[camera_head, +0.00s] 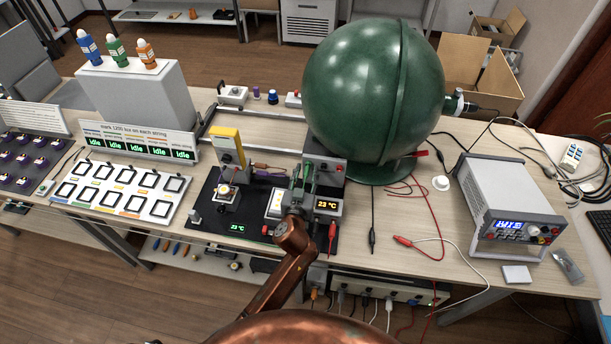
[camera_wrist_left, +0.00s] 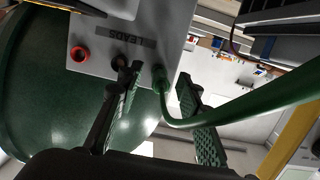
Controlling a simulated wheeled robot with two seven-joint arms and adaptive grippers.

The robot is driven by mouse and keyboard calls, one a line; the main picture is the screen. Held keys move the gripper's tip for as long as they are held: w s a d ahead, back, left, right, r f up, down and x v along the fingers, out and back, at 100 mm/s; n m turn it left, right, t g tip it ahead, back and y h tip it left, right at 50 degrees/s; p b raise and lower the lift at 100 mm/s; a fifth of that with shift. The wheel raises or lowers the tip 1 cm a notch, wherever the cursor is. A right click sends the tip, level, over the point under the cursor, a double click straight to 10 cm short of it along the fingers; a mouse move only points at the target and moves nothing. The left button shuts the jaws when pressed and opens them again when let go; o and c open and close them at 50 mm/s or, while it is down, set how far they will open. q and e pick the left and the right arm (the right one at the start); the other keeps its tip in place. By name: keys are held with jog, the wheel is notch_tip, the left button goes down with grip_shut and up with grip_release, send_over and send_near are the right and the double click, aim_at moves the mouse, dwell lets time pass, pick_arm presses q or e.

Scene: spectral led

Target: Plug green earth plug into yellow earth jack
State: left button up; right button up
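The green plug (camera_wrist_left: 160,84) sits at the right-hand socket of the grey box labelled LEADS (camera_wrist_left: 105,30). Its thick green cable (camera_wrist_left: 225,118) bends off to the right in the left wrist view. My left gripper (camera_wrist_left: 165,112) is open, with one finger on each side of the green plug and a visible gap. In the head view the left gripper (camera_head: 301,180) is in front of the grey box (camera_head: 325,165) below the green sphere. A yellow-topped instrument (camera_head: 228,140) stands to its left; I cannot make out a yellow earth jack. My right gripper is not in view.
The big green sphere (camera_head: 370,95) stands just behind the gripper. Red clips (camera_head: 403,240) and black clips (camera_head: 372,238) with loose leads lie to the right. A power supply (camera_head: 510,205) stands further right. A black mat (camera_head: 215,222) with small devices is on the left.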

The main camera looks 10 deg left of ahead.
pick_arm(q)
jog(key=shift+c, duration=0.3)
grip_shut()
dwell(0.4)
dwell(0.5)
